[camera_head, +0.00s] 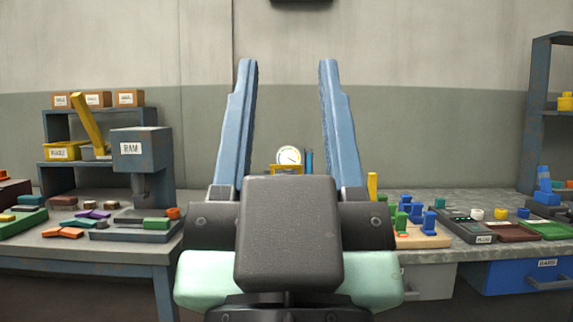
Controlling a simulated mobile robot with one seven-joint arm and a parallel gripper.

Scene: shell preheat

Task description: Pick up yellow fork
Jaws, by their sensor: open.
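My gripper (287,64) fills the middle of the view. Its two blue fingers point up and stand wide apart, with nothing between them that it holds. I cannot make out a clear yellow fork. A small yellow piece (8,217) lies at the far left edge of the left bench, too small to name. A yellow upright piece (372,185) stands just right of my gripper, its lower part hidden. A purple forked piece (92,213) and an orange forked piece (63,232) lie on the left bench. My gripper and wrist hide the area between the benches.
A grey press marked RAM (141,149) stands on the left bench (110,256), before a shelf with boxes. On the right bench (450,205) are a wooden board (432,241) with blue and green pieces and several trays. A gauge (289,156) shows between my fingers. A wall closes the back.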

